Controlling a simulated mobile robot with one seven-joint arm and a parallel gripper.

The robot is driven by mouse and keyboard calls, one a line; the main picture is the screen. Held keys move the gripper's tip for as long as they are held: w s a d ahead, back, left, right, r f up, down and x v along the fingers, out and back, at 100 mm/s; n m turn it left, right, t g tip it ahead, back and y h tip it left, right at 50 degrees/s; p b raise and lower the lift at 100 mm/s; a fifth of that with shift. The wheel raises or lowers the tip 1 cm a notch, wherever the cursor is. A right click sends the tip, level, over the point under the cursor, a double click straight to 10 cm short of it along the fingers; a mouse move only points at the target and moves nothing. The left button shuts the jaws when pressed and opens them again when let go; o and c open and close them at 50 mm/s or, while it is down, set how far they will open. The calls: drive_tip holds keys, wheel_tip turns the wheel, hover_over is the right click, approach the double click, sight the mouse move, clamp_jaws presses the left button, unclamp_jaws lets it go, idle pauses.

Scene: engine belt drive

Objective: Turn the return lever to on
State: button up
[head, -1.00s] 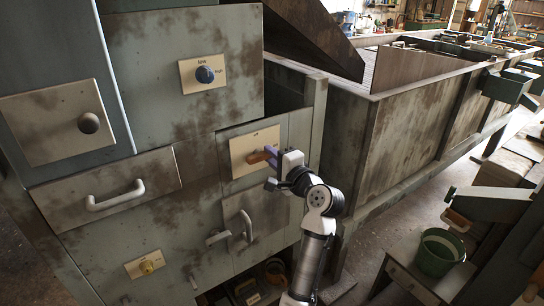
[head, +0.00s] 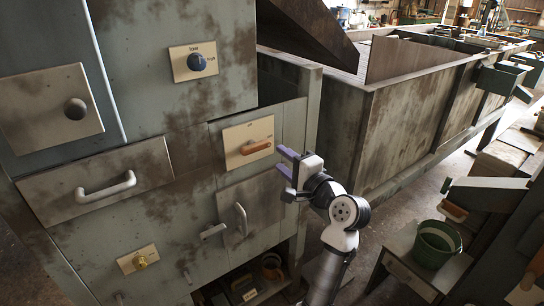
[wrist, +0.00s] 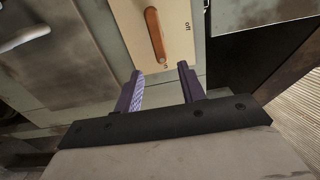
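The return lever (head: 256,147) is an orange-brown handle on a cream plate (head: 236,132) on the grey-green cabinet. It lies nearly level in the head view.
A knob (head: 203,62) on another cream plate is above the lever. A grey handle (head: 241,219) and a yellow knob (head: 140,262) are below. A large metal trough (head: 410,125) stands to the right. A green bucket (head: 436,244) sits on a low bench.

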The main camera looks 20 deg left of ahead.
drive_tip(key=b+v, duration=0.1)
drive_tip(key=v, duration=0.5)
drive_tip(key=shift+a, duration=0.1)
idle(0.6)
